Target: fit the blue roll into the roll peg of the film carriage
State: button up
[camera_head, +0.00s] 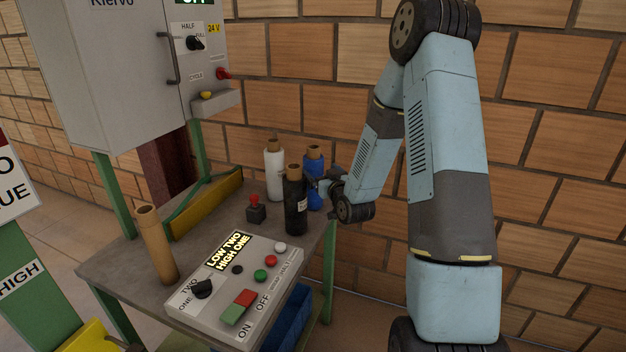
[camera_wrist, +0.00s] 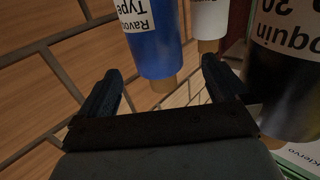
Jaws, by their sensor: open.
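The blue roll (camera_head: 315,164) stands upright at the table's back right, partly hidden behind a black roll. A brown core shows at its top. My gripper (camera_head: 322,186) is close to it on the right side. In the wrist view the blue roll (camera_wrist: 156,45) appears upside down. Its brown core end lies between the directions of my two open fingers (camera_wrist: 163,76), and I see no firm contact. Nothing is held. I cannot make out the film carriage or its roll peg in either view.
A black roll (camera_head: 296,208) and a white roll (camera_head: 274,175) stand close beside the blue one. The table also bears a red-knobbed box (camera_head: 256,212), a control panel (camera_head: 215,290), a bare brown tube (camera_head: 157,246) and a yellow bar (camera_head: 207,206). A brick wall is behind.

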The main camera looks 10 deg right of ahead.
aim_at(311, 161)
jog(key=shift+w+a, duration=0.2)
jog(key=shift+w, duration=1.35)
jog(key=shift+w+a, duration=0.15)
jog(key=shift+w, duration=1.4)
jog(key=shift+w+a, duration=0.2)
jog(key=shift+w, duration=1.35)
jog(key=shift+c, duration=0.3)
grip_shut()
